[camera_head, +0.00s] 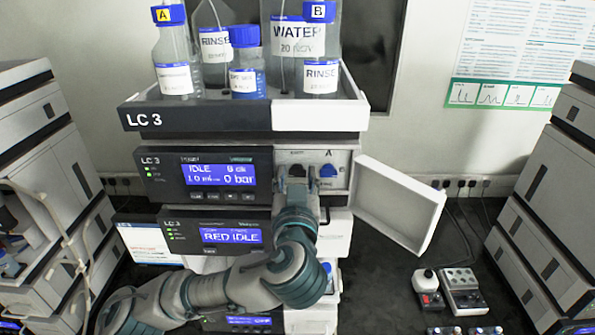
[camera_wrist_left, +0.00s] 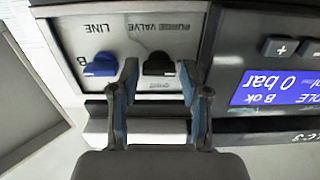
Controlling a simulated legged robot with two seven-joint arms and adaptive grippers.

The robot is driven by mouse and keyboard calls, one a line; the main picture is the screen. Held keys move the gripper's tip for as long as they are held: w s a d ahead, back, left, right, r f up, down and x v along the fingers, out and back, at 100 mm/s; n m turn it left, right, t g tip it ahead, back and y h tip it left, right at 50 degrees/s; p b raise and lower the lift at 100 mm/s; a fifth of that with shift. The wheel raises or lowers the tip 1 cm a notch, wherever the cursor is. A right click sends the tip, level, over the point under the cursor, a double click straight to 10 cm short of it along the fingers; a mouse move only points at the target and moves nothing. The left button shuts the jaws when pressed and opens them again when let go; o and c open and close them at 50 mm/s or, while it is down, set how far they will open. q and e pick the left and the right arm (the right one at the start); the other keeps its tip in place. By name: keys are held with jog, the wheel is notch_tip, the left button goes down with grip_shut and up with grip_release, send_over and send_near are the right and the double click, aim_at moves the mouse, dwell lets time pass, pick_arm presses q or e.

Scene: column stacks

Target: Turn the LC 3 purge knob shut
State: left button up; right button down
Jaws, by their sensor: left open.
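The LC 3 stack (camera_head: 147,119) stands in the middle of the head view. Its black purge valve knob (camera_wrist_left: 158,64) is on a pale panel (camera_wrist_left: 65,38), beside a blue line knob (camera_wrist_left: 100,66). The blue knob also shows under the letter A in the head view (camera_head: 328,171). My left gripper (camera_wrist_left: 159,77) is open, with one fingertip on either side of the black knob. I cannot tell whether the fingers touch it. In the head view my left gripper (camera_head: 297,187) covers the knob's lower part. My right gripper is not in view.
A white door (camera_head: 400,204) hangs open to the right of the panel. Bottles, among them the WATER bottle (camera_head: 298,38), stand in the top tray (camera_head: 318,117). Other stacks stand left (camera_head: 50,150) and right (camera_head: 560,190). A small device (camera_head: 463,290) sits on the dark bench.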

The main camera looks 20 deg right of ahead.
pick_arm(q)
jog(key=shift+d, duration=0.1)
grip_shut()
